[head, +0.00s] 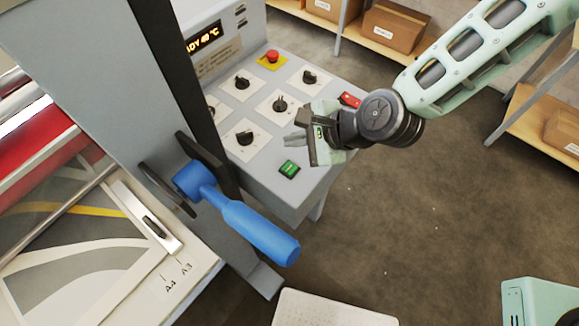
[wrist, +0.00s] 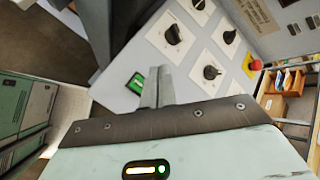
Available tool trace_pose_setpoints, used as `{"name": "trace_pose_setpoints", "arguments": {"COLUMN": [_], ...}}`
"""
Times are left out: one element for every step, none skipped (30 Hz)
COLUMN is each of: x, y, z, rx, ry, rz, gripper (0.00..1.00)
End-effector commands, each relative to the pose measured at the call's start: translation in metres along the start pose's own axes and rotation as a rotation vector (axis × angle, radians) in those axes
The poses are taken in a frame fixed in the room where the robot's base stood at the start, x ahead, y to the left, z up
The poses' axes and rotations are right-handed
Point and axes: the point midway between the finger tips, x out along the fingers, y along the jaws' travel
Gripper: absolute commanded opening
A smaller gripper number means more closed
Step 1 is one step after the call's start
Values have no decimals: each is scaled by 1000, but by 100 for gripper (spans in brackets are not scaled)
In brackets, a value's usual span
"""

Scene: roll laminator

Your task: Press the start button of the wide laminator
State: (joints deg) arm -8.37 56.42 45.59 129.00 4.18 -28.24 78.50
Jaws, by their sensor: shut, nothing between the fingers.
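The wide laminator's control panel (head: 245,172) is a grey sloped face with several black knobs. A green button (head: 289,169) sits at its near corner; it also shows in the wrist view (wrist: 136,82), just left of my fingers. My gripper (head: 291,140) is shut and empty, above the panel and a little beyond the green button in the head view. The fingers appear apart from the button. In the wrist view the shut fingers (wrist: 157,86) point at the panel.
A red emergency stop (head: 272,57) on a yellow plate and a lit display (head: 203,38) are at the panel's back. A blue-handled lever (head: 245,220) juts out left of the green button. Shelves with cardboard boxes (head: 395,26) stand behind.

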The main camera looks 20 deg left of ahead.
Motion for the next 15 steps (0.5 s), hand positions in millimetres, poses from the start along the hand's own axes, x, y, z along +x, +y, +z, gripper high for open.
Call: {"name": "trace_pose_setpoints", "arguments": {"x": [6,9,12,15,18,22,25,28,33,36,39,42,45,47,49], "y": [5,7,9,11,13,16,18,21,24,26,28,31,33,34,36], "z": [-5,-6,-9,-11,-13,-16,-18,-20,-23,-26,-28,-30,-32,-34,-36], "rx": [0,0,0,0,0,1,1,1,1,1,0,0,1,1,1], "ry": [0,0,0,0,0,0,0,0,0,0,0,0,0,0,0], "rz": [0,0,0,0,0,0,0,0,1,1,1,1,1,0,0], "gripper": [0,0,0,0,0,0,0,0,0,0,0,0,0,0,0]}}
